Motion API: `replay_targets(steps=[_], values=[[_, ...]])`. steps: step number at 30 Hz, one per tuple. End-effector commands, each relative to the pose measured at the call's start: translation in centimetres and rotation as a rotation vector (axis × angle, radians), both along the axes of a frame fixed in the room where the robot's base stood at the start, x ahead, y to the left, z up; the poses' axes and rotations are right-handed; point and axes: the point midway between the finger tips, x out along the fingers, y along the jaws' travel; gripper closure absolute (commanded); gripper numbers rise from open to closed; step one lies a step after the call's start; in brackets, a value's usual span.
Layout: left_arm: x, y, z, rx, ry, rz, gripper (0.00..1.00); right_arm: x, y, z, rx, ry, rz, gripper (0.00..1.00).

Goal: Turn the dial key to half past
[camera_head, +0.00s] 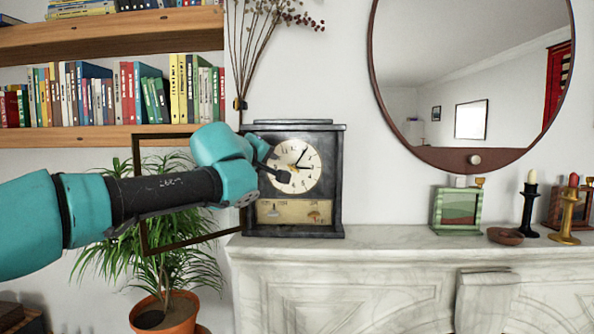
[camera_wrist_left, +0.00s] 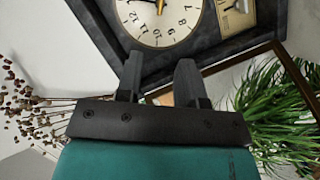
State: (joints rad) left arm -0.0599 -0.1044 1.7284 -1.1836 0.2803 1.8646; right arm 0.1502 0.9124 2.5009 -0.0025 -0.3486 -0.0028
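The black mantel clock (camera_head: 336,190) stands on the left end of the mantel, with a round cream dial (camera_head: 304,180). One dark hand points up and right, near the 1, and another points right, near the 3. My left gripper (camera_head: 276,165) is in front of the dial's left side and covers part of it. In the left wrist view, the gripper (camera_wrist_left: 159,70) has its two fingers apart with nothing between them. The dial (camera_wrist_left: 155,32) is beyond the fingertips. A small brass-coloured piece (camera_wrist_left: 160,6) shows near the dial's middle; I cannot tell if it is the key. My right gripper is not in view.
A lower panel (camera_head: 295,212) with small pictures sits under the dial. A potted plant (camera_head: 180,270) and a thin dark frame stand left of the mantel. A green frame (camera_head: 440,226), a bowl (camera_head: 506,236) and candlesticks are to the right. The mantel beside the clock is clear.

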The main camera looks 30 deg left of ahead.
Motion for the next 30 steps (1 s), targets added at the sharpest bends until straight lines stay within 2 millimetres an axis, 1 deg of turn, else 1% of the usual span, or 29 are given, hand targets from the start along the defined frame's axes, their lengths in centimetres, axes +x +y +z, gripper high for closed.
replay_targets(steps=[8,14,30], values=[[0.2,0.0,-0.2,0.001,0.003,-0.002,0.65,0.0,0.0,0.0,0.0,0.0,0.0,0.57],[1.5,0.1,-0.5,0.002,0.004,-0.002,0.65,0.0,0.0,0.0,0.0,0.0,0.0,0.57],[9.3,1.1,-2.3,0.001,0.005,-0.004,0.65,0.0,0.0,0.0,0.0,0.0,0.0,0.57]])
